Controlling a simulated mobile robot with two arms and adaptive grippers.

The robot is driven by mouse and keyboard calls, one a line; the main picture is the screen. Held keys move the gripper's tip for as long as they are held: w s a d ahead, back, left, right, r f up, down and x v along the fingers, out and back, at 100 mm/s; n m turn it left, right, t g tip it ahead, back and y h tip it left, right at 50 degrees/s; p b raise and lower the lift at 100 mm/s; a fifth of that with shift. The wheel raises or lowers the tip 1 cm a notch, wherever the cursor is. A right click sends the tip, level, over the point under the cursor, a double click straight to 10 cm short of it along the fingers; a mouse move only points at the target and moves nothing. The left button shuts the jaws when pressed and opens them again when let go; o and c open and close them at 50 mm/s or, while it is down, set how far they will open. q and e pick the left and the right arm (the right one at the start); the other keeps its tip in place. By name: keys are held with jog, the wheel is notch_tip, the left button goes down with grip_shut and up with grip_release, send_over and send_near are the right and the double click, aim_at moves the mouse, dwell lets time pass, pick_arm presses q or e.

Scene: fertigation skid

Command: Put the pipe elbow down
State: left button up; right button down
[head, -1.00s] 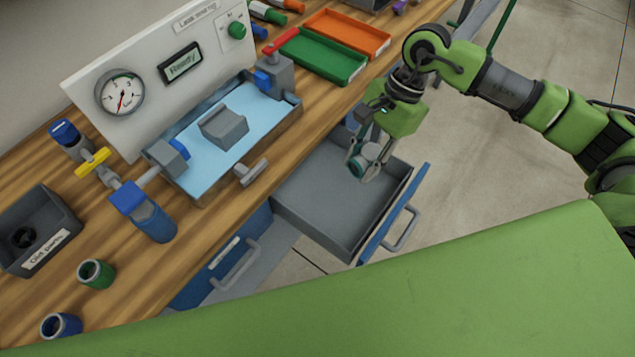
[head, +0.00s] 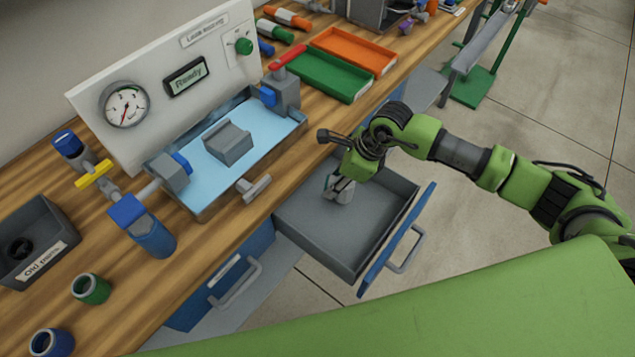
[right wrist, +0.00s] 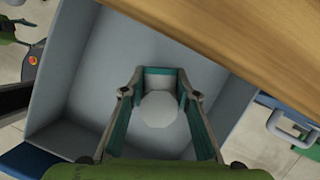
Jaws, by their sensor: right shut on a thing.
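The pipe elbow (head: 344,194) is a pale grey piece low inside the open drawer (head: 330,232), towards its back. My right gripper (head: 334,186) reaches down into the drawer and is shut on the elbow. In the right wrist view the elbow (right wrist: 159,109) shows as a light round end between the two teal-padded fingers (right wrist: 160,88), with the grey drawer floor behind it. I cannot tell whether the elbow touches the floor. My left gripper is not in view.
The rest of the drawer floor is bare. The wooden bench (head: 300,158) edge lies close beside my right gripper. A green tray (head: 322,79) and an orange tray (head: 352,51) stand on the bench. The blue drawer front (head: 397,240) has a grey handle.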

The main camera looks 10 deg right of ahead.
jog(key=a+f, duration=0.1)
jog(key=w+a, duration=0.1)
jog(key=w+a+f+p, duration=0.1)
jog(key=shift+a+f, duration=0.25)
jog(key=shift+f, duration=0.05)
jog(key=shift+w+a+f, duration=0.1)
jog(key=shift+a+f, duration=0.1)
jog(key=shift+f, duration=0.05)
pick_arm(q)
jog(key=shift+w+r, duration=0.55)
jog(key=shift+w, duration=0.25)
pick_arm(e)
jog(key=shift+d, duration=0.1)
jog(key=shift+f+b, duration=0.15)
jog(key=shift+b, duration=0.15)
jog(key=c, duration=1.6)
grip_release()
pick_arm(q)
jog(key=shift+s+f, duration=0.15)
